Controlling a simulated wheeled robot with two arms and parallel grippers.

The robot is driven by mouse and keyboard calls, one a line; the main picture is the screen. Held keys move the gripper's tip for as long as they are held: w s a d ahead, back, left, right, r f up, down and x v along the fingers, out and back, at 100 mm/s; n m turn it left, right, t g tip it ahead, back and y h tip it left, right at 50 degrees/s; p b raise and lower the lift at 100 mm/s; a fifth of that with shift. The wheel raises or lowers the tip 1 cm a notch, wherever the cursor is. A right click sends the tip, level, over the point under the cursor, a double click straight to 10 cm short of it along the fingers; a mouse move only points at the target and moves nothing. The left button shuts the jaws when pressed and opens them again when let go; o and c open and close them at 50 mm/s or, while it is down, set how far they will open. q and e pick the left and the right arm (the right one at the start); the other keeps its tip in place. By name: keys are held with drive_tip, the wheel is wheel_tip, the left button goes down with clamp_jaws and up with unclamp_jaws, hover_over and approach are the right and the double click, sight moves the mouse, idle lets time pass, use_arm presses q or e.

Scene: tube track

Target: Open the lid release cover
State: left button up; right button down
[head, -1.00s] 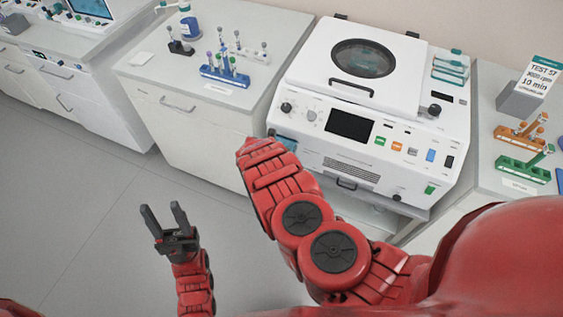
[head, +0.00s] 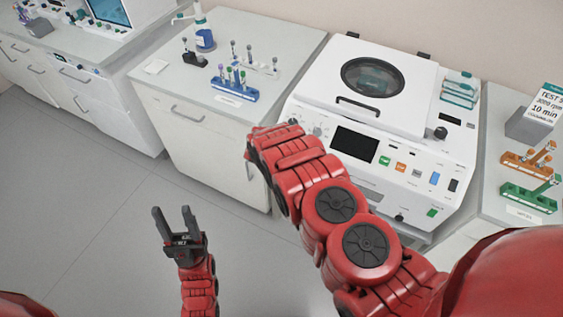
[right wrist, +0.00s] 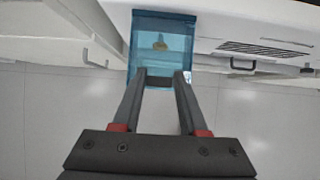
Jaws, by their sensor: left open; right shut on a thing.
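The lid release cover (right wrist: 162,28) is a clear blue box-like flap on the front of the white centrifuge (head: 400,160). A small yellowish part shows through it in the right wrist view. My right gripper (right wrist: 163,76) is shut on the cover's lower edge, one finger at each side. In the head view my right arm hides the cover and the right gripper. I cannot tell how far the cover is tilted. My left gripper (head: 173,212) is open and empty above the floor, away from the centrifuge.
The left counter (head: 250,30) holds a blue tube rack (head: 234,90) and several small tools. Orange (head: 528,160) and green (head: 528,197) racks and a test sign (head: 548,105) stand at the right. The floor at left is clear.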

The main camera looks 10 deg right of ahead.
drive_tip(key=shift+w+d+r, duration=0.15)
drive_tip(key=shift+r, duration=0.05)
drive_tip(key=c, duration=0.8)
unclamp_jaws()
drive_tip(key=o, duration=0.4)
drive_tip(key=shift+f, duration=0.2)
drive_tip(key=shift+c, duration=0.2)
drive_tip(key=shift+r, duration=0.1)
drive_tip(key=shift+r, duration=0.45)
drive_tip(key=p+v, duration=0.9)
drive_tip(key=v, duration=0.7)
drive_tip(key=shift+a, duration=0.25)
